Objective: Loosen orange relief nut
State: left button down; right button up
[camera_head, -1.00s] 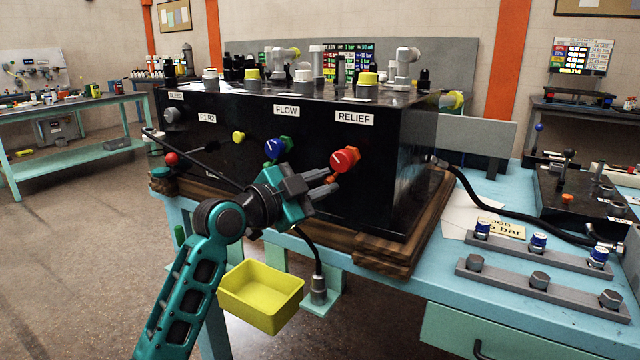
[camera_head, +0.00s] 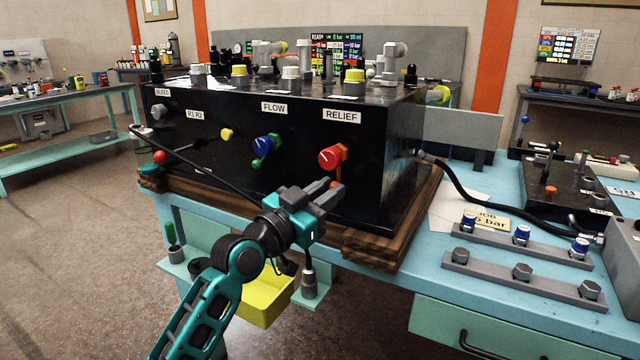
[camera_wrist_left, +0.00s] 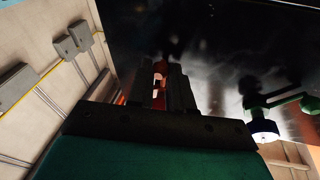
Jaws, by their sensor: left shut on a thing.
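The orange relief nut (camera_head: 341,151) sits behind the red RELIEF knob (camera_head: 331,158) on the black front panel. An orange handle piece (camera_head: 336,184) shows just below the knob, at my left fingertips. My left gripper (camera_head: 335,190) reaches up from below and is shut on this orange handle. In the left wrist view, a red-orange piece (camera_wrist_left: 158,85) shows between the dark fingers (camera_wrist_left: 170,92); its full shape is hidden. My right gripper is not in view.
Left of the relief knob are a blue FLOW knob (camera_head: 264,144) with a green nut and lever (camera_head: 260,161), and a yellow knob (camera_head: 227,134). A thin black rod (camera_head: 190,160) crosses the panel. A yellow bin (camera_head: 265,298) hangs below the arm.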

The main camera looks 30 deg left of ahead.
pick_arm(q)
jog(key=shift+d+n+t+y+p, duration=0.3)
jog(key=shift+d+n+p, duration=0.1)
jog(key=shift+n, duration=0.5)
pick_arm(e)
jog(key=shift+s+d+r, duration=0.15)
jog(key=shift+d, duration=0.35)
pick_arm(q)
jog(key=c, duration=1)
grip_release()
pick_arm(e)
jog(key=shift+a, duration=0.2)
